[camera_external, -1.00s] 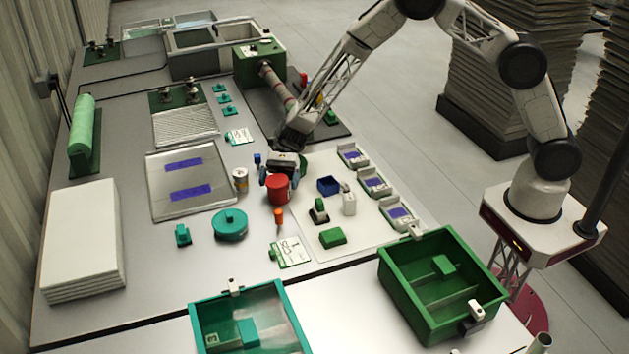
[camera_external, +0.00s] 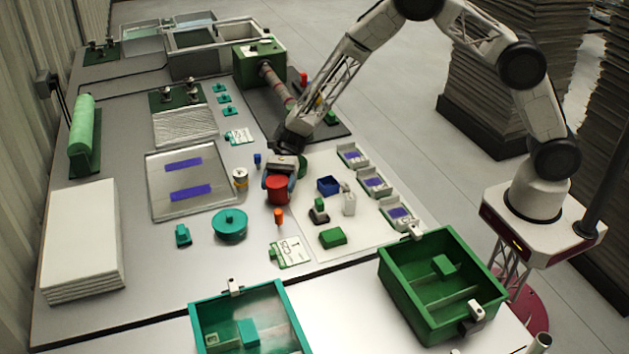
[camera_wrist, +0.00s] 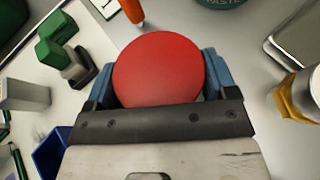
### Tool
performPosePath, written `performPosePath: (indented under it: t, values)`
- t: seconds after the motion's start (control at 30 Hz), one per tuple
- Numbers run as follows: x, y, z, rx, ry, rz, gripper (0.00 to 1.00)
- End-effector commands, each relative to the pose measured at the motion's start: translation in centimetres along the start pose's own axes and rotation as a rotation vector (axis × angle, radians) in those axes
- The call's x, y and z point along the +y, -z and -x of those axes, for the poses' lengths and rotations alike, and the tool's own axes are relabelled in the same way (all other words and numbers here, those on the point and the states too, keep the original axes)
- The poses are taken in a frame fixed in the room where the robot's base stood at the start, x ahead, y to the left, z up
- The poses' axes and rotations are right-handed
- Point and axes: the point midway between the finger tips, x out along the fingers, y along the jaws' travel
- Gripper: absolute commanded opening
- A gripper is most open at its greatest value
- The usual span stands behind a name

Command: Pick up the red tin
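The red tin (camera_external: 278,187) stands upright on the grey table, near the left edge of the white mat. My gripper (camera_external: 279,182) points down over it, with one blue finger on either side. In the wrist view the tin's round red top (camera_wrist: 158,68) fills the space between the blue fingertips (camera_wrist: 158,82). I see no clear gap between fingers and tin, but cannot tell whether they press on it. The tin's far side and lower part are partly hidden by my gripper.
An orange cylinder (camera_external: 279,216) stands just in front of the tin. A yellow-banded can (camera_external: 240,179) and a round teal tin (camera_external: 230,224) are to its left. On the mat are a blue open box (camera_external: 328,186) and a green block (camera_external: 333,237).

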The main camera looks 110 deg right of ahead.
Motion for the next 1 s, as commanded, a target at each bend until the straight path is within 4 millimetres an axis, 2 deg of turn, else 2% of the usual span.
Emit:
performPosePath:
  t: [0.1, 0.37, 0.53, 0.73, 1.0]
  values:
    - [0.0, 0.0, 0.0, 0.000, 0.000, 0.000, 0.47]
    - [0.0, -0.1, 0.1, 0.000, 0.000, 0.001, 0.47]
    - [0.0, -0.9, 0.4, 0.000, 0.001, 0.002, 0.47]
    - [0.1, -2.6, 1.1, 0.000, 0.000, 0.002, 0.47]
    - [0.3, -6.2, 2.6, 0.000, 0.001, 0.003, 0.47]
